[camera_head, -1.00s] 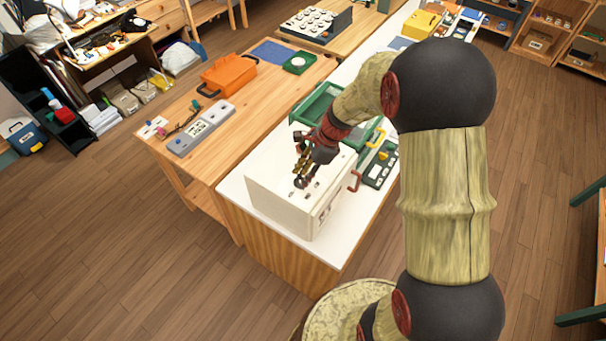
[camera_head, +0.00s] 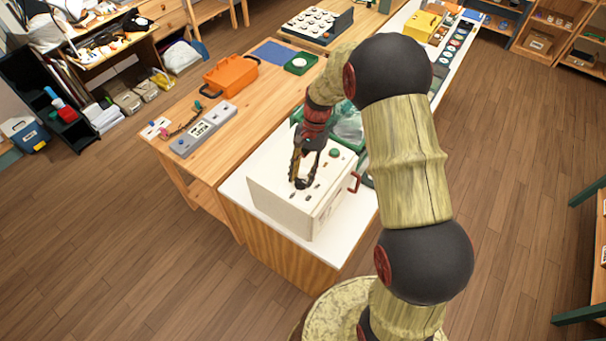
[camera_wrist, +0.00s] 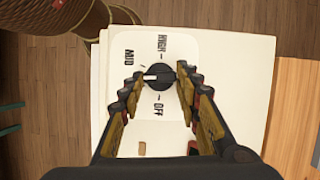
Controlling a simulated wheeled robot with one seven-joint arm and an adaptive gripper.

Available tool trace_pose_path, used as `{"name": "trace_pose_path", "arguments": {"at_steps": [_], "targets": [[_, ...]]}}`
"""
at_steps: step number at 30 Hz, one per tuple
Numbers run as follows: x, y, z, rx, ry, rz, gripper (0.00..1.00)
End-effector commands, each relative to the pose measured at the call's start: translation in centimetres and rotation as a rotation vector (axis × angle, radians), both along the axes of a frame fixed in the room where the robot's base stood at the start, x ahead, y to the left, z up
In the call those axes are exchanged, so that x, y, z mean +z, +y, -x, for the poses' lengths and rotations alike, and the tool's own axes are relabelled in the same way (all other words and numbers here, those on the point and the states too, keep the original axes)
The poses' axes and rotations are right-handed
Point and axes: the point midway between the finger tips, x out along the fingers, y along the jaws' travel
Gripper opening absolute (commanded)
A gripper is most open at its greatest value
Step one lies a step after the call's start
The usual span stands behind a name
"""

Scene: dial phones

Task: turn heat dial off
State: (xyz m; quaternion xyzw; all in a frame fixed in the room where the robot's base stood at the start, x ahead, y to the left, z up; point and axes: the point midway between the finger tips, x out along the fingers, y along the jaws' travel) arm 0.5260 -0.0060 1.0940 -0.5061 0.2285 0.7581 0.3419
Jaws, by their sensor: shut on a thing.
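The black round dial (camera_wrist: 160,77) sits on a pale panel in the wrist view. Labels HIGH, MID and OFF stand around it, HIGH at the top, MID at the left and OFF below. Its white pointer mark points left, toward MID. My gripper (camera_wrist: 158,80) is shut on the dial, one finger at each side. In the head view my gripper (camera_head: 302,184) reaches down onto the top of a white box (camera_head: 268,190), and the dial is mostly hidden behind the fingers there.
A green tray (camera_head: 350,130) stands behind the box. A wooden table (camera_head: 235,130) with an orange case (camera_head: 231,75) is at the left.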

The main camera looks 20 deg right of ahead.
Motion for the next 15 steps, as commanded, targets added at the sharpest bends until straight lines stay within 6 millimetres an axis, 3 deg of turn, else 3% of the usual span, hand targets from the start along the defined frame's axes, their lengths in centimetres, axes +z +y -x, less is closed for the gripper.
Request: {"name": "trace_pose_path", "arguments": {"at_steps": [15], "targets": [[0.03,0.48,-0.35,0.492,-0.001,0.000,0.08]]}}
